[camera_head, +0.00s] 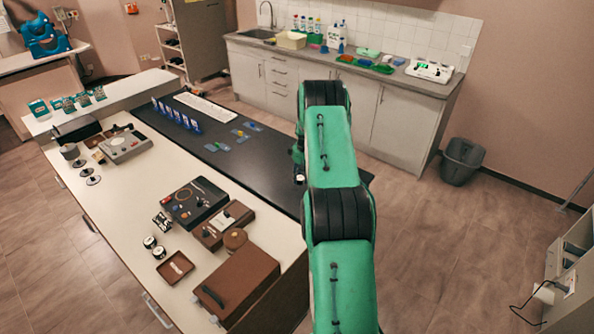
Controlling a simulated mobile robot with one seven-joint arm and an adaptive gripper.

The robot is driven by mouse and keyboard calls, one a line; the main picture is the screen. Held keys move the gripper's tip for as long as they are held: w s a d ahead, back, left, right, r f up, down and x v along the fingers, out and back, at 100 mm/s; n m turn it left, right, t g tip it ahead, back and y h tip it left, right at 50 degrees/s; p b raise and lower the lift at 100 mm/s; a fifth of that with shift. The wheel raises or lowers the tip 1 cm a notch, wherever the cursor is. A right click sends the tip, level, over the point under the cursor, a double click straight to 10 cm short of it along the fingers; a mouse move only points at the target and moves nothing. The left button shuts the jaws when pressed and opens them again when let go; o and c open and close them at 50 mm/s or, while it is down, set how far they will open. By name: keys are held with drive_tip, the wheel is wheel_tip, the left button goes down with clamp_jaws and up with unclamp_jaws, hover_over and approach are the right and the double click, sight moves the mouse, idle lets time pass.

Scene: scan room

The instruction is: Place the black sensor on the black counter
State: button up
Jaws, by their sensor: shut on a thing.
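The black counter (262,168) is the dark top along the far side of the central island. My green and black arm reaches over its right end. My gripper (298,163) shows only as a small dark part at the arm's left edge, over the right part of the counter. The arm hides most of both, and I cannot tell whether the thing touches the counter.
On the black counter are a row of blue cards (177,114), a white keyboard (207,109) and small packets (240,133). The white counter (130,195) holds a brown case (236,285), a dark box (194,202) and instruments. Bare black surface lies left of my gripper.

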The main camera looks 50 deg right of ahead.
drive_tip(key=shift+w+d+f, duration=0.25)
drive_tip(key=shift+w+d, duration=1.5)
drive_tip(key=shift+d, duration=0.05)
drive_tip(key=shift+w+d+f, duration=0.2)
drive_tip(key=shift+w+d, duration=1.55)
drive_tip(key=shift+f, duration=1.7)
drive_tip(key=shift+f, duration=0.15)
drive_tip(key=o, duration=1.2)
